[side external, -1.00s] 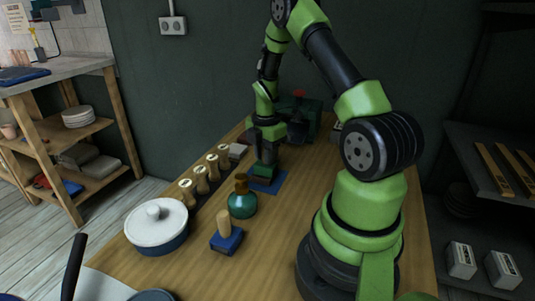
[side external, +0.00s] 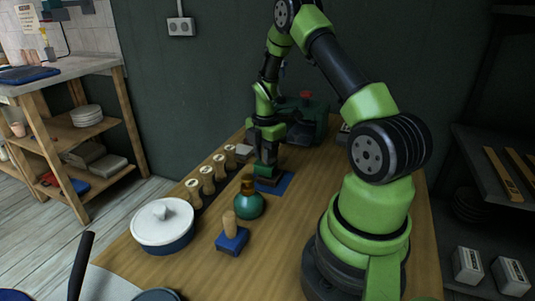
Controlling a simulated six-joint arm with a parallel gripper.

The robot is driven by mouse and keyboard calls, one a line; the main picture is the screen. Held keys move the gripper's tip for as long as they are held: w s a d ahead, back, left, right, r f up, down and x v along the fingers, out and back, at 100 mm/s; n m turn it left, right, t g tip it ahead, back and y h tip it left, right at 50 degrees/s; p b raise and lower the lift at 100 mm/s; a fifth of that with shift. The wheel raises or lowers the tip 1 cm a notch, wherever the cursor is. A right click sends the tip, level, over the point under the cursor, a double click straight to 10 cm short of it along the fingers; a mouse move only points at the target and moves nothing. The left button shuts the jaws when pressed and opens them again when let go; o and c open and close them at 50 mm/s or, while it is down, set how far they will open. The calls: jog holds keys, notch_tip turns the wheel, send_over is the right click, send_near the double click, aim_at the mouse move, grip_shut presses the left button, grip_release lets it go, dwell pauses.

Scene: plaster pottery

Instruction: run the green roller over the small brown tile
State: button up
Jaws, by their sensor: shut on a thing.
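My gripper (side external: 266,158) points down at the far middle of the wooden table. It is shut on a dark green thing (side external: 266,171), which looks like the green roller. The green thing is low over a blue mat (side external: 281,184), at the mat's left part. I cannot tell whether it touches anything below. I cannot make out the small brown tile; it may be hidden under the green thing.
A teal bottle with a brown neck (side external: 249,205) stands in front of the mat. A blue block with a wooden handle (side external: 232,240) and a lidded white-and-blue pot (side external: 163,224) are nearer. Several wooden-handled stamps (side external: 207,180) line the left edge. A green machine (side external: 305,115) stands behind.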

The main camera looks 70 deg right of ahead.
jog(key=shift+w+r, duration=0.1)
jog(key=shift+w, duration=0.7)
jog(key=shift+s, duration=2.15)
dwell(0.4)
jog(key=shift+r, duration=3.45)
